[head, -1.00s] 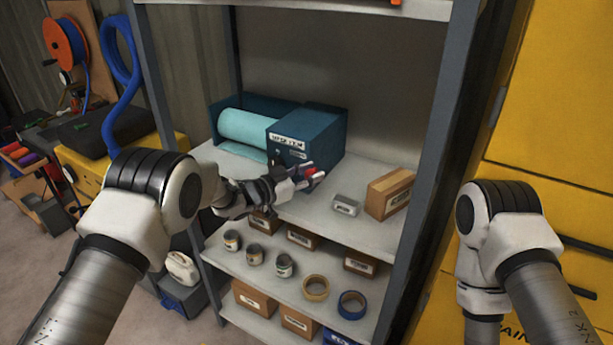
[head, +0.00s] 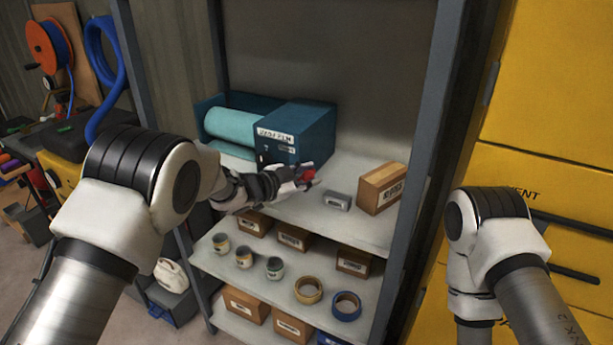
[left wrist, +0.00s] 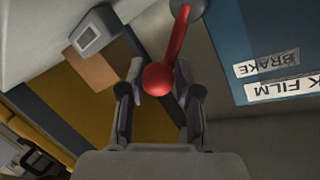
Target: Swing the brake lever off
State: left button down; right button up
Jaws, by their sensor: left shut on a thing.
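The brake lever (left wrist: 178,40) is a red arm with a round red ball knob (left wrist: 157,79). It comes off a grey round pivot (left wrist: 190,8) beside the blue film dispenser box (left wrist: 245,60), whose labels read "BRAKE" and "K FILM". In the head view the dispenser (head: 297,130) stands on the shelf with a teal roll (head: 232,135) at its left. My left gripper (head: 306,178) is at its right front corner, shut on the red knob, one finger on each side. The lever's arm is mostly hidden in the head view. My right gripper is out of view.
A small grey box (head: 337,201) and a cardboard box (head: 382,188) stand to the right on the same shelf (head: 350,228). Grey shelf posts (head: 425,170) bound it. Tins, tape rolls and boxes are on lower shelves. A yellow cabinet (head: 560,90) is at the right.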

pick_arm(q)
jog(key=shift+s+f, duration=0.1)
jog(key=c, duration=1)
grip_release()
jog(key=shift+o, duration=0.7)
jog(key=shift+d, duration=0.2)
jog(key=shift+a, duration=0.1)
jog(key=shift+s+a, duration=0.1)
jog(key=shift+a, duration=0.15)
jog(key=v, duration=1.1)
jog(key=shift+s, duration=0.15)
